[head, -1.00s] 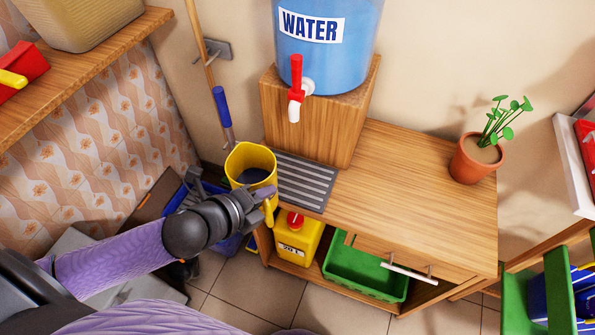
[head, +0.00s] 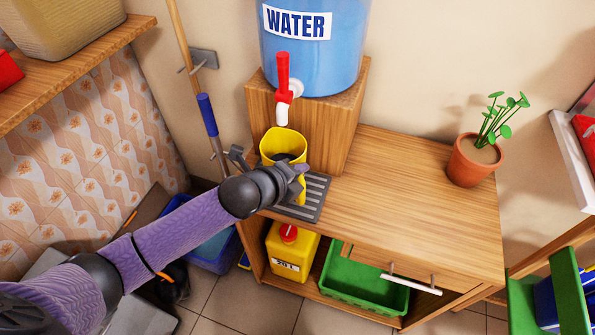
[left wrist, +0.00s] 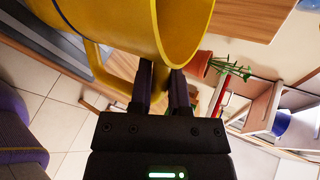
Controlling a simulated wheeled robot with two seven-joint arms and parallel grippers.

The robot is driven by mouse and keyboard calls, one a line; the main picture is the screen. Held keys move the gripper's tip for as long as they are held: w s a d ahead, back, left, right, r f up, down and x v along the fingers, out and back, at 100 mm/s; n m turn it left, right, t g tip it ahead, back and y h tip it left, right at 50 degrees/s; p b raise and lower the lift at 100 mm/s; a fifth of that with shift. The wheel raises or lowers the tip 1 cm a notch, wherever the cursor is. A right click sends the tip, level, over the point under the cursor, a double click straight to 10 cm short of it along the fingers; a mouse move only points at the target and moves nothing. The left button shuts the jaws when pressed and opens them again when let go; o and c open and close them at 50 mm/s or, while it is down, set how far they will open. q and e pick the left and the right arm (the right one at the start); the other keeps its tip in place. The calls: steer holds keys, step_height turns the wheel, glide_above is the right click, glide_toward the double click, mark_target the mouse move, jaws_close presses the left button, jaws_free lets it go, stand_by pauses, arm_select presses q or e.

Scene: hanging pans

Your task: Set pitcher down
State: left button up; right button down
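The yellow pitcher (head: 282,137) is upright over the grey grooved drip tray (head: 316,190), just under the red and white tap (head: 283,100). My left gripper (head: 298,172) is at the pitcher's front, and my arm hides much of its lower body. In the left wrist view the pitcher (left wrist: 120,25) fills the top, and its handle lies between the two dark fingers (left wrist: 162,90), which are closed on it. Whether the pitcher's base touches the tray is hidden. My right gripper is not in view.
A blue water tank (head: 315,60) stands on a wooden block (head: 330,125) behind. The cabinet top (head: 410,215) is clear up to a potted plant (head: 474,160) at right. A yellow jug (head: 290,255) and green bin (head: 360,280) sit on the shelf below.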

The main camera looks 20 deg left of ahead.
arm_select(q)
steer(key=o, duration=0.4)
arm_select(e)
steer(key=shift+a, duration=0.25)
